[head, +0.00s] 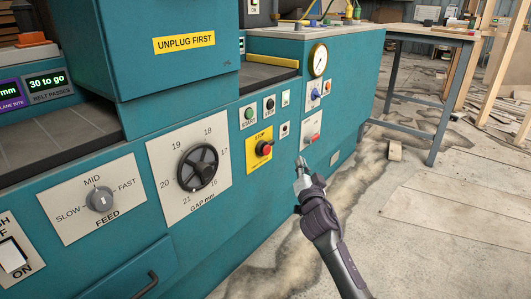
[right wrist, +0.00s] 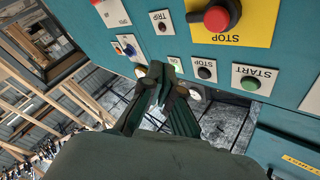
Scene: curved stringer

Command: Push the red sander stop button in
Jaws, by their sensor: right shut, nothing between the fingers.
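The red sander stop button (head: 265,149) is a round red knob on a yellow STOP plate (head: 254,166) on the teal machine's front. It also shows large and upside down at the top of the right wrist view (right wrist: 217,18). My right gripper (head: 301,164) is to the right of and slightly below the button in the head view. Its fingers are shut and empty, and they also show in the right wrist view (right wrist: 158,74), apart from the button. My left gripper is not in view.
A green START button (head: 249,113) and a black STOP button (head: 269,104) sit above the yellow plate. A TRIP plate (head: 284,130) is to its right, and a large GAP dial (head: 197,167) to its left. Open floor (head: 420,230) lies to the right, with a table (head: 430,32) behind.

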